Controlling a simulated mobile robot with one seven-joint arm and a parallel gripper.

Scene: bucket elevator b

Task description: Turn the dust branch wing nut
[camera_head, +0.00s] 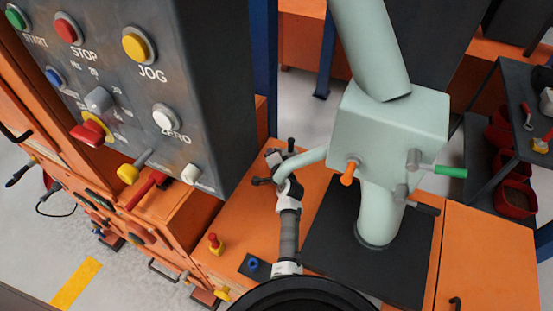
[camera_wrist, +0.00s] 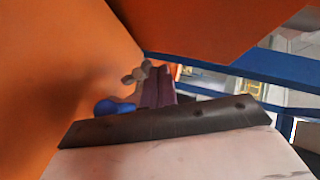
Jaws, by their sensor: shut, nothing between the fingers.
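The pale green branch pipe (camera_head: 303,162) runs left from the pale green housing (camera_head: 395,130) and ends behind my arm in the head view. In the wrist view, a small grey-brown winged piece (camera_wrist: 135,75), which looks like the wing nut, sits against an orange surface. My gripper (camera_wrist: 160,72) is shut, its fingers side by side and empty, just right of the winged piece. I cannot tell whether they touch. In the head view my wrist is beside the pipe's left end, and the wing nut cannot be made out there.
A blue rounded knob (camera_wrist: 113,106) lies close left of my fingers. The control panel (camera_head: 130,90) with buttons stands left of my arm. An orange-tipped handle (camera_head: 350,173) and a green-tipped handle (camera_head: 450,171) stick out of the housing.

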